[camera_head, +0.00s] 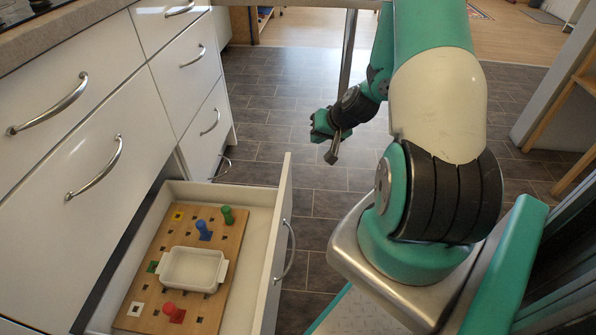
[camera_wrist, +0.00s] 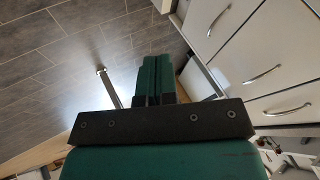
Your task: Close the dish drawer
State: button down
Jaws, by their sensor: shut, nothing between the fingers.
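The dish drawer (camera_head: 283,225) is the open bottom drawer in the head view, pulled out from the white cabinets with its handle (camera_head: 289,250) facing right. Inside lie a wooden peg board (camera_head: 140,310) with green, blue and red pegs, and a white dish (camera_head: 192,268). My gripper (camera_head: 334,158) is shut and empty. It hangs beyond the far right corner of the drawer, apart from it. In the wrist view my gripper's green fingers (camera_wrist: 154,78) are together with nothing between them.
White cabinet fronts (camera_head: 70,185) with curved metal handles stand on the left; they also show in the wrist view (camera_wrist: 265,50). The dark tiled floor (camera_head: 290,90) beyond the drawer is clear. A wooden frame (camera_head: 570,110) stands at the right.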

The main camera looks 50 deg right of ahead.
notch_tip(320, 180, down, 4)
jog(key=s+d, duration=0.2)
jog(key=w+a+f+m+b, duration=0.1)
jog(key=w+a+f+b, duration=0.1)
jog(key=w+f+b, duration=0.2)
jog(key=shift+w+f+h, duration=0.4)
jog(key=shift+w+f, duration=1.45)
jog(key=shift+w, duration=0.9)
